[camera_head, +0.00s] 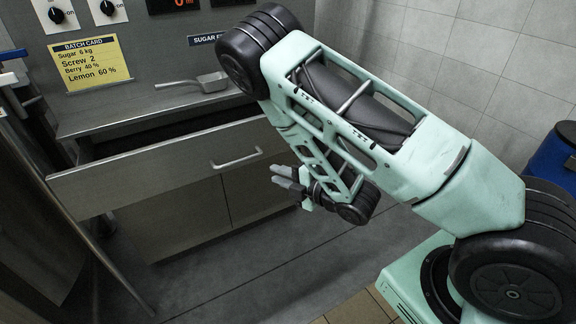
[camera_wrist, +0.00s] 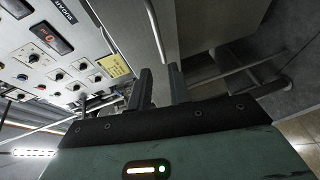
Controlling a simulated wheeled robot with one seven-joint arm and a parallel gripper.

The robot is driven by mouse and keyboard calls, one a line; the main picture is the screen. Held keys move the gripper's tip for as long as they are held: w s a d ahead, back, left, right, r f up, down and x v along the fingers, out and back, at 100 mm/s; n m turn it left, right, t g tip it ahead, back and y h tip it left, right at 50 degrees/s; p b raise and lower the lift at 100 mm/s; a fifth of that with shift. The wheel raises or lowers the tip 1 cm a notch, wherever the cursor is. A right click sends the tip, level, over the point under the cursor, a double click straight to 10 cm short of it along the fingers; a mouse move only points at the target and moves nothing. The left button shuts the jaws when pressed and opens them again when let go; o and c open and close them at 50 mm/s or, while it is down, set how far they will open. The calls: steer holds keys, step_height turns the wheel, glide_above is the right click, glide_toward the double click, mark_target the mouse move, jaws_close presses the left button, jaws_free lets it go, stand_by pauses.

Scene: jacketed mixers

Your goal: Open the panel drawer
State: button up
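The grey panel drawer (camera_head: 150,172) stands pulled out below the counter in the head view, with a dark gap behind its front. Its light bar handle (camera_head: 237,160) is on the right part of the front. My gripper (camera_head: 281,178) is to the right of the handle and slightly lower in that view, apart from it. In the wrist view my gripper (camera_wrist: 159,76) has its two fingers apart with nothing between them. The handle (camera_wrist: 154,30) shows just beyond the fingertips, on the drawer front (camera_wrist: 125,22).
A metal scoop (camera_head: 207,82) lies on the counter above the drawer. A yellow batch card (camera_head: 92,63) and knobs are on the panel. Cabinet doors (camera_head: 180,215) are below. A blue bin (camera_head: 555,160) stands at the right. The floor before the cabinet is clear.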

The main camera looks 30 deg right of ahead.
steer(key=shift+p+v, duration=0.3)
steer(key=shift+v, duration=0.8)
steer(key=s+a+r+m+g+h+p, duration=0.25)
steer(key=a+r+m+g, duration=0.55)
steer(key=a, duration=0.4)
steer(key=s+r+m+g+h, duration=0.1)
steer(key=s+r+m+g, duration=0.1)
steer(key=s, duration=0.5)
steer(key=s+r+m+g+h+p, duration=0.1)
steer(key=s+r+m+g, duration=0.1)
steer(key=s+r, duration=0.3)
steer(key=s+a+r+m+g+h, duration=0.1)
steer(key=s+r, duration=0.3)
steer(key=s, duration=0.5)
steer(key=shift+s+m+g, duration=0.2)
steer(key=shift+m+g, duration=0.4)
steer(key=shift+g, duration=0.2)
